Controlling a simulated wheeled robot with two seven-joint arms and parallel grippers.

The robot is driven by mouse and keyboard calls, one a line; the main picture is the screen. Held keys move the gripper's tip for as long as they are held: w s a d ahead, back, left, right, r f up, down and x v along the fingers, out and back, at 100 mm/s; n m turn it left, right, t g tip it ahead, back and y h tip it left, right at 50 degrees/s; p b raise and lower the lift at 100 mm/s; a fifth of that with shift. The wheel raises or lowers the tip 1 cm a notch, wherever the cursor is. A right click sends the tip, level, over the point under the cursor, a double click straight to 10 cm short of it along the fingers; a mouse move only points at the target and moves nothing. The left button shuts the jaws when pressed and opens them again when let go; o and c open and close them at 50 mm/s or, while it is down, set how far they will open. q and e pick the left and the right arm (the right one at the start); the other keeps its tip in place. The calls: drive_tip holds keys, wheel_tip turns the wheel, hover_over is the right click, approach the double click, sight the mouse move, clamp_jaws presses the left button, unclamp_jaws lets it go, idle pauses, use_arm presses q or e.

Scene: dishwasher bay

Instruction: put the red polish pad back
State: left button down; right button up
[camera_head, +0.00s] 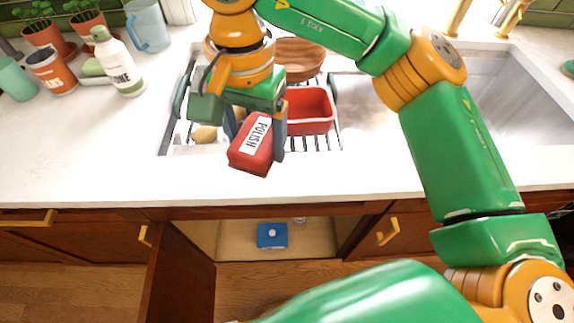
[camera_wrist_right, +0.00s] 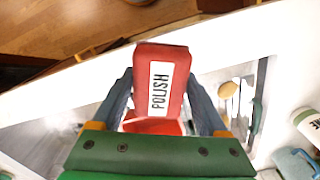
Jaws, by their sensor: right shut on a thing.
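The red polish pad (camera_head: 251,145) is a red block with a white label reading POLISH. My right gripper (camera_head: 256,137) is shut on it and holds it over the front edge of the sink, above the rack. In the right wrist view the pad (camera_wrist_right: 162,85) sits between the two fingers of the right gripper (camera_wrist_right: 160,100), label facing the camera. My left gripper is not in view.
A red tub (camera_head: 311,108) and a wooden bowl (camera_head: 299,58) stand in the sink rack. Below the counter (camera_head: 90,180), an open cabinet holds a blue box (camera_head: 272,235).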

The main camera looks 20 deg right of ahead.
hover_over(287, 174)
drive_tip(key=f, duration=0.6)
drive_tip(key=shift+s+d, duration=0.1)
drive_tip(key=shift+d, duration=0.1)
wheel_tip(287, 174, down, 3)
drive_tip(key=shift+a+r, duration=0.1)
drive_tip(key=shift+r, duration=0.05)
drive_tip(key=shift+f, duration=0.25)
drive_tip(key=o, duration=1.3)
drive_tip(key=shift+o, duration=0.2)
drive_tip(key=shift+r, duration=0.6)
wheel_tip(287, 174, up, 11)
drive_tip(key=p, duration=0.1)
